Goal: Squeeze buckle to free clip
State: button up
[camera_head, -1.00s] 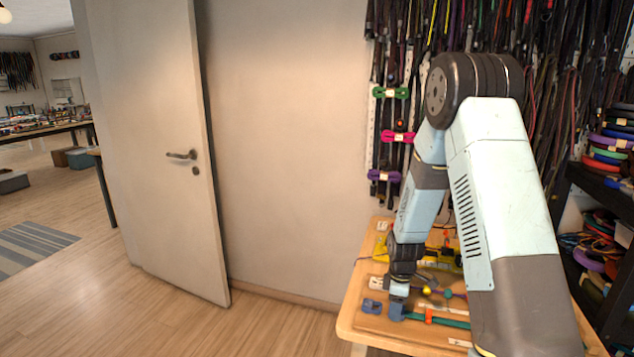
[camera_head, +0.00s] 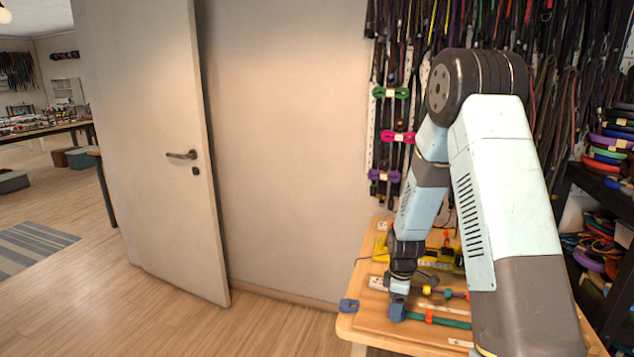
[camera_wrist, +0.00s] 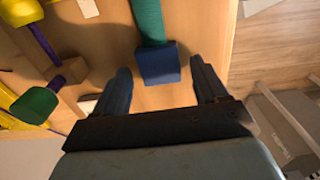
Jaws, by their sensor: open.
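In the head view the blue clip (camera_head: 348,305) lies at the left edge of the workbench, apart from the blue buckle (camera_head: 397,310). The buckle sits at the left end of a green strap (camera_head: 445,320). In the wrist view the buckle (camera_wrist: 157,65) lies between the two fingers of my gripper (camera_wrist: 160,70), with the green strap (camera_wrist: 149,22) running away from it. The fingers are open, with a gap showing on each side of the buckle. The clip does not show in the wrist view.
An orange band (camera_head: 429,314) wraps the strap on the wooden workbench (camera_head: 372,330). A yellow tool (camera_head: 443,258) and small colored pieces lie behind it. A door (camera_head: 150,150) stands at the left, and hanging cords cover the back wall. Open floor lies left of the bench.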

jog(key=shift+r, duration=3.1)
jog(key=shift+r, duration=0.1)
jog(key=s+r+m+t, duration=0.1)
jog(key=s+r+m, duration=0.2)
jog(key=s+r, duration=0.45)
jog(key=s+r+m+t, duration=0.2)
jog(key=s+r+m, duration=0.2)
jog(key=r, duration=0.7)
jog(key=s+r+m+t, duration=0.1)
jog(key=s+r+m, duration=0.2)
jog(key=s+r, duration=0.45)
jog(key=s+r+m+t, duration=0.1)
jog(key=s+r+m, duration=0.3)
jog(key=s, duration=0.5)
jog(key=shift+s+d+r+t, duration=0.25)
jog(key=shift+s+r+t, duration=0.05)
jog(key=shift+r, duration=0.5)
